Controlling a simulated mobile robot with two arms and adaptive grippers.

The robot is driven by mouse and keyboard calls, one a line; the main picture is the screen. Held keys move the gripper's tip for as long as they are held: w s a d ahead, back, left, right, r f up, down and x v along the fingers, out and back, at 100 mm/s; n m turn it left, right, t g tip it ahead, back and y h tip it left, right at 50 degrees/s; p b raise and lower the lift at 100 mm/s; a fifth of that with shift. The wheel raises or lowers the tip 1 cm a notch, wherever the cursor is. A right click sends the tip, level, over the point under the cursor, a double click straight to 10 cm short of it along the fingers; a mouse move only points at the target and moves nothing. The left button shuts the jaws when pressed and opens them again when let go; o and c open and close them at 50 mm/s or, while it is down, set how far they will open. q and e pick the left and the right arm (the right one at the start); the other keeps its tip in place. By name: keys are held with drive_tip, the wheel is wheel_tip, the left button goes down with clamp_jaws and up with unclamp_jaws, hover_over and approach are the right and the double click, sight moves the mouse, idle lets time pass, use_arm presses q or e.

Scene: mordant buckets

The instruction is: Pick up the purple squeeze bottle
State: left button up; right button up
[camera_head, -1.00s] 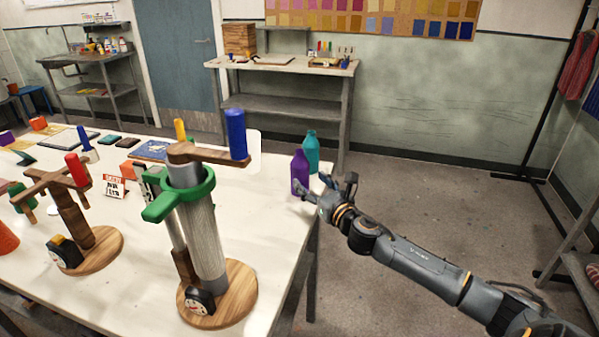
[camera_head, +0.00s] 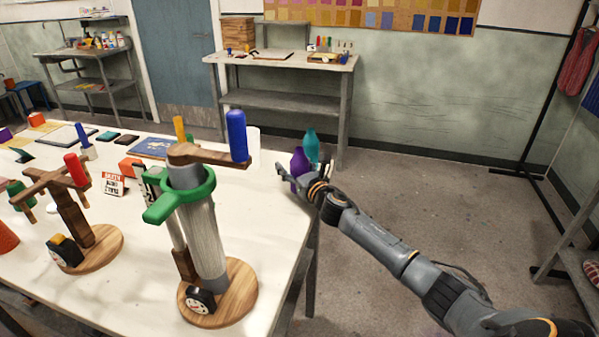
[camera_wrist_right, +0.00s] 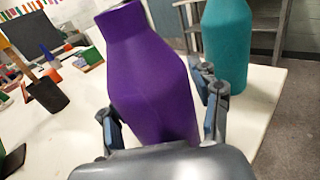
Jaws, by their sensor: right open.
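The purple squeeze bottle (camera_head: 299,163) stands upright near the right edge of the white table (camera_head: 270,205). In the right wrist view the purple bottle (camera_wrist_right: 150,75) is large, between the two fingers of my right gripper (camera_wrist_right: 160,130). The gripper is open, with one finger on each side of the bottle's lower part. I cannot tell whether either finger touches it. In the head view my right gripper (camera_head: 300,184) hides the bottle's lower part. My left gripper is not in view.
A teal bottle (camera_head: 311,147) stands just behind the purple one; it also shows close beside the right finger in the wrist view (camera_wrist_right: 228,45). A wooden stand with a green clamp (camera_head: 185,195) and a blue-handled arm stands to the left. Floor is clear right of the table.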

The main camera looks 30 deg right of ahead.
clamp_jaws()
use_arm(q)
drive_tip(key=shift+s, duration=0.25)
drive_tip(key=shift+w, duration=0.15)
use_arm(e)
drive_tip(key=shift+r, duration=0.15)
